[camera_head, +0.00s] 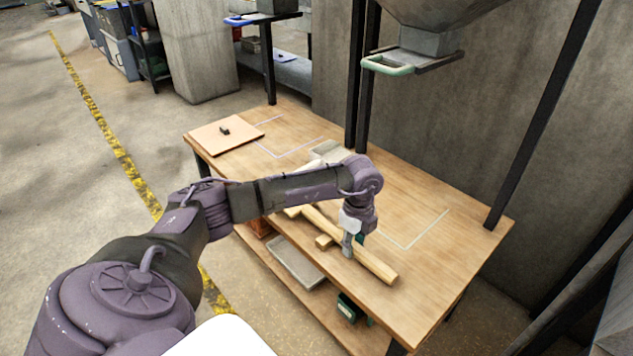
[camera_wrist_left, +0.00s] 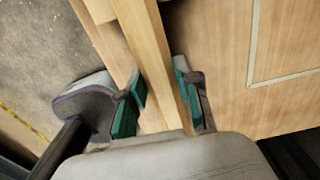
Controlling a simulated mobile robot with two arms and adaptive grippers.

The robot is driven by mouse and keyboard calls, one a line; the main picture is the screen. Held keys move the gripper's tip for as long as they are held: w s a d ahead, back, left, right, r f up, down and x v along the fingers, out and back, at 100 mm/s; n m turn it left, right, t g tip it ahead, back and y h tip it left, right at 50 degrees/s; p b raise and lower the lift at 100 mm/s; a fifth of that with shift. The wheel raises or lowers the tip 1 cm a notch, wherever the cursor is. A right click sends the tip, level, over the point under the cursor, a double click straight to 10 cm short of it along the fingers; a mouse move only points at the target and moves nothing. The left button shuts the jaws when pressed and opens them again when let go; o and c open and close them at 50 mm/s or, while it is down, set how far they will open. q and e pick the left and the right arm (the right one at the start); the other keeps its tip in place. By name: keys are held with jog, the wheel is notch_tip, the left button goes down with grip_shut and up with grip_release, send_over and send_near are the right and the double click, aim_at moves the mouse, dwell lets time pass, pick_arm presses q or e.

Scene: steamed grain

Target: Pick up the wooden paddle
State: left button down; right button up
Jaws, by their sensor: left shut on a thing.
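The wooden paddle (camera_head: 378,267) is a long pale wooden bar lying along the front part of the wooden table (camera_head: 440,282). My left gripper (camera_head: 350,246) points down over it and is shut on its handle part. In the left wrist view the gripper's green-padded fingers (camera_wrist_left: 160,82) stand on either side of the paddle (camera_wrist_left: 146,45). The paddle's far part is hidden behind my left arm in the head view. I cannot tell whether it rests on the table or is slightly raised. My right gripper is not in view.
A flat board (camera_head: 210,140) with a small black handle lies at the table's back left. A hopper with a green-handled slide (camera_head: 388,68) hangs above, between black posts. The table's right part is clear.

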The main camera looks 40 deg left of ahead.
pick_arm(q)
jog(key=shift+r, duration=0.15)
dwell(0.3)
